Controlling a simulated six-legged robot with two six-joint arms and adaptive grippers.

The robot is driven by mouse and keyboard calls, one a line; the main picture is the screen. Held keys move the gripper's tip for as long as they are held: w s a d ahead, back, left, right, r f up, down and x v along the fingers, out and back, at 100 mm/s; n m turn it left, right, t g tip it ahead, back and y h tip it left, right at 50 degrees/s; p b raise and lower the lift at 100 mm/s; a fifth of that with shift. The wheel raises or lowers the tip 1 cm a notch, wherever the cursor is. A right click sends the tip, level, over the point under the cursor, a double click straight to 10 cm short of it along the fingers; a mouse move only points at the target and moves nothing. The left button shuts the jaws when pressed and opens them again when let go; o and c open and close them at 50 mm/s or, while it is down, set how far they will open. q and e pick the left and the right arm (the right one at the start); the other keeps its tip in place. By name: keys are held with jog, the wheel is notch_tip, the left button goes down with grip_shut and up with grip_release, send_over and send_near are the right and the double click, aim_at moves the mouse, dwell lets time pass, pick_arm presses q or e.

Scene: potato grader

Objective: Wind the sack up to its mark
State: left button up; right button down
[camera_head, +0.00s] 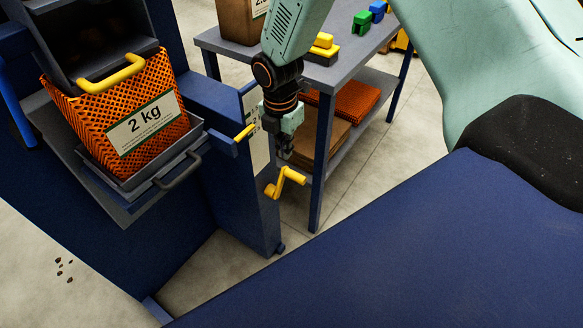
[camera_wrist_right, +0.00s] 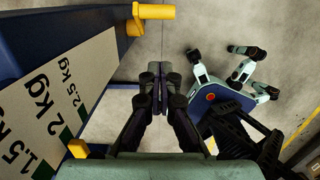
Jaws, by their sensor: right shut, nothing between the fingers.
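The orange mesh sack (camera_head: 160,110), labelled "2 kg", hangs below a dark chute and sits in a grey tray (camera_head: 135,178). A yellow crank (camera_head: 285,182) is on the side of the blue machine; it also shows in the wrist view (camera_wrist_right: 152,12). A scale board (camera_wrist_right: 55,95) reads 1.5, 2 and 2.5 kg with green marks. A yellow pointer (camera_wrist_right: 78,148) is close to the 2 kg mark; exact alignment I cannot tell. My right gripper (camera_head: 285,152) is shut and empty, just above the crank in the head view and apart from it. My left gripper is out of view.
A grey bench (camera_head: 350,60) stands behind my right gripper, with yellow, green and blue blocks on top and orange material (camera_head: 355,102) on its lower shelf. Small brown bits (camera_head: 65,268) lie on the floor.

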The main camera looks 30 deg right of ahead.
jog(key=b, duration=0.4)
send_over(297, 175)
jog(key=s+a, duration=0.2)
jog(key=a, duration=0.2)
notch_tip(297, 175, down, 10)
jog(key=shift+w+d+f+b, duration=0.2)
jog(key=shift+w+d+f, duration=0.1)
jog(key=shift+d+f, duration=0.2)
jog(key=shift+w+d+f+b, duration=0.2)
jog(key=shift+w+d+f, duration=0.15)
jog(key=shift+f, duration=0.2)
jog(key=shift+d+f, duration=0.15)
jog(key=shift+d, duration=0.15)
jog(key=shift+w+d+f, duration=0.2)
jog(key=shift+d, duration=0.2)
jog(key=shift+w+d+f, duration=0.15)
jog(key=shift+d+f, duration=0.05)
jog(key=shift+d, duration=0.15)
